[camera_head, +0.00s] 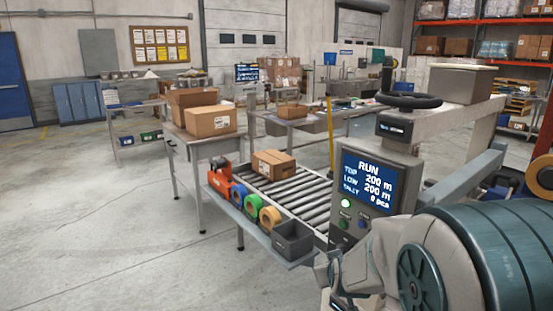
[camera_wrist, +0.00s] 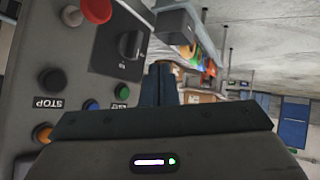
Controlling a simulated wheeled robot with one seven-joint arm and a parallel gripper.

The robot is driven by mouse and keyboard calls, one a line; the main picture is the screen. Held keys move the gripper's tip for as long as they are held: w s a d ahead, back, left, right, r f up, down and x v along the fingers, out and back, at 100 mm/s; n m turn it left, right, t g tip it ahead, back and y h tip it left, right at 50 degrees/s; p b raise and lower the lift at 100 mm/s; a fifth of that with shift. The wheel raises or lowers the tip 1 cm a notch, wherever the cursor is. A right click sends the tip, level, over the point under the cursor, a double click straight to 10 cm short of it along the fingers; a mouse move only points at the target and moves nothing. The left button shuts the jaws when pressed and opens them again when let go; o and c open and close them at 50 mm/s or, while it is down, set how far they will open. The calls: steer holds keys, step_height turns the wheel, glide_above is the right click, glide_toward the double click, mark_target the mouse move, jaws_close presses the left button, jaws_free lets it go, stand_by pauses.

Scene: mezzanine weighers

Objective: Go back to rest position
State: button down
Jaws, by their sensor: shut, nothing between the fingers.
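My gripper (camera_wrist: 160,75) shows in the wrist view with its dark fingers together and nothing between them. It is beside a grey control panel (camera_wrist: 62,52). The panel carries a red mushroom button (camera_wrist: 96,10), a dark rotary switch (camera_wrist: 124,45), green, blue, black and amber buttons, and an upside-down STOP label (camera_wrist: 48,103). I cannot tell whether the fingers touch the panel. In the head view my arm fills the lower right and the fingers cannot be made out. The weigher's display (camera_head: 368,181) reads RUN, 200 m for top and low, and 0 pcs.
A roller conveyor (camera_head: 312,195) bears a cardboard box (camera_head: 273,164). Its side shelf holds tape rolls (camera_head: 238,195) and a dark grey bin (camera_head: 292,240). A table with cardboard boxes (camera_head: 210,121) stands behind. The floor (camera_head: 100,225) at left is clear.

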steer(key=s+r+m+g, duration=0.1)
steer(key=s+r+g, duration=0.1)
steer(key=s, duration=1)
steer(key=s+r+m+g, duration=0.2)
steer(key=s+g, duration=0.3)
steer(key=s, duration=0.8)
steer(key=shift+g+y, duration=0.3)
steer(key=shift+d+r, duration=0.1)
